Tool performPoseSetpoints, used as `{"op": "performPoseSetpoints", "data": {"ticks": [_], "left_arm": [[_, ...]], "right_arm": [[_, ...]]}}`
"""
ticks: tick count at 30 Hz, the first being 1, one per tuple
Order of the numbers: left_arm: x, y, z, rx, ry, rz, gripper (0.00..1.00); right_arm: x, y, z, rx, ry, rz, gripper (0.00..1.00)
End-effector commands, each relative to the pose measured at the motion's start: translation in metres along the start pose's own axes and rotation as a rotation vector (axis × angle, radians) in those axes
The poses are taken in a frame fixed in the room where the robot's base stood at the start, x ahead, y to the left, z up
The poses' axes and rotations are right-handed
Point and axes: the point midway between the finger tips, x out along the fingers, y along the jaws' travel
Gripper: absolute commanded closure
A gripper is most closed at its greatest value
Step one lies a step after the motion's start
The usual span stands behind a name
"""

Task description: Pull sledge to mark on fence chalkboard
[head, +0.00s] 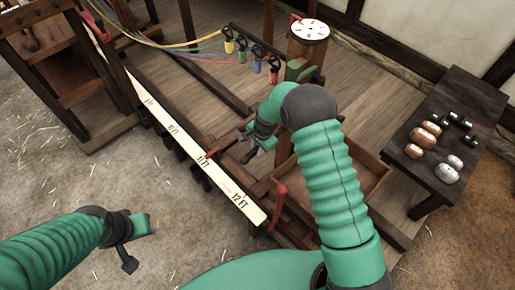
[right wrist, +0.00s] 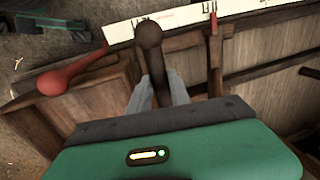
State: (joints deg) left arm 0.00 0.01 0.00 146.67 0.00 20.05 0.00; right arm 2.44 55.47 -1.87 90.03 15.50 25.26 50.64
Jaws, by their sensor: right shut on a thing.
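My right gripper (head: 258,148) is shut on a dark upright handle (right wrist: 150,50) at the end of the wooden sledge, which has an open box (head: 350,178). Its grey fingers show on both sides of the handle in the right wrist view. A red pointer (head: 222,150) reaches from the sledge to the white scale board (head: 185,137), near the 11 FT mark. The board's end reads 12 FT. The red pointer also shows in the right wrist view (right wrist: 214,22). My left gripper (head: 138,245) hangs over the floor at lower left, its jaws unclear. I cannot make out a chalkboard.
A red lever (head: 280,200) stands near the board's 12 FT end. Coloured strands (head: 175,42) run to hooks with bobbins beside a post with a round dial (head: 309,29). A dark side table (head: 470,92) holds several weights.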

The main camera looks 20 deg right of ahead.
Motion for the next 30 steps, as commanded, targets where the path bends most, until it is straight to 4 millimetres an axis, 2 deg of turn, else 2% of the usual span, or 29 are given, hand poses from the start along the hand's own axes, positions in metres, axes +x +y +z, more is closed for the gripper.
{"op": "performPoseSetpoints", "data": {"ticks": [1,11,12,16,26,30], "left_arm": [[0.000,0.000,0.000,0.000,0.000,0.000,0.64],[0.000,0.000,0.000,0.000,0.000,0.000,0.64],[0.000,0.000,0.000,0.000,0.000,0.000,0.64],[0.000,0.000,0.000,0.000,0.000,0.000,0.64],[-0.001,0.000,0.000,0.000,0.000,0.000,0.64],[-0.004,0.000,-0.001,0.000,0.000,0.000,0.64]], "right_arm": [[-0.002,-0.004,-0.006,0.001,0.012,-0.012,1.00],[-0.002,-0.004,-0.006,0.002,0.013,-0.012,1.00],[-0.002,-0.004,-0.006,0.002,0.014,-0.012,0.73],[-0.002,-0.004,-0.004,0.001,0.011,-0.009,0.56],[-0.004,-0.002,-0.002,0.000,0.006,-0.005,0.56],[-0.026,-0.003,-0.002,0.000,0.007,-0.006,0.56]]}}
